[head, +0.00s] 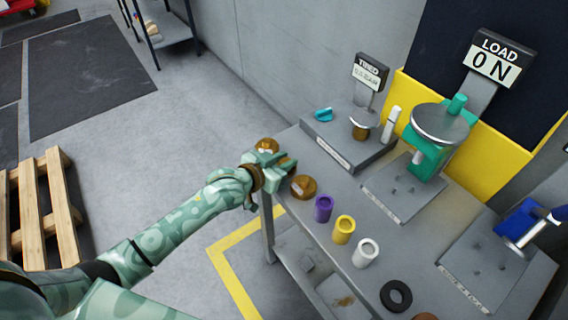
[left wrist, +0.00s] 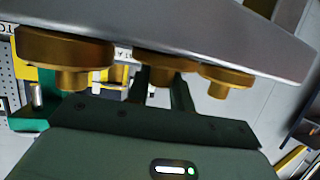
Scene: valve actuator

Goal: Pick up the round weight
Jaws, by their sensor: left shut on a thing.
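Several brass round weights are in a row along the left edge of the grey table (head: 335,205). My left gripper (head: 282,163) is at that edge, shut on the middle round weight (left wrist: 160,66), whose knob sits between the two fingers in the left wrist view. In the head view the fingers mostly hide that weight. Another brass weight (head: 266,145) shows just beyond the gripper, and a larger one (head: 303,187) sits on the nearer side. In the left wrist view these stand at the right (left wrist: 226,80) and left (left wrist: 65,50). My right gripper is out of view.
Purple (head: 323,208), yellow (head: 343,229) and white (head: 365,252) cylinders stand nearby, with a black ring (head: 396,296). Behind are a grey fixture (head: 350,145), a green valve (head: 430,150) and a blue valve (head: 515,222). A wooden pallet (head: 45,205) is on the floor at left.

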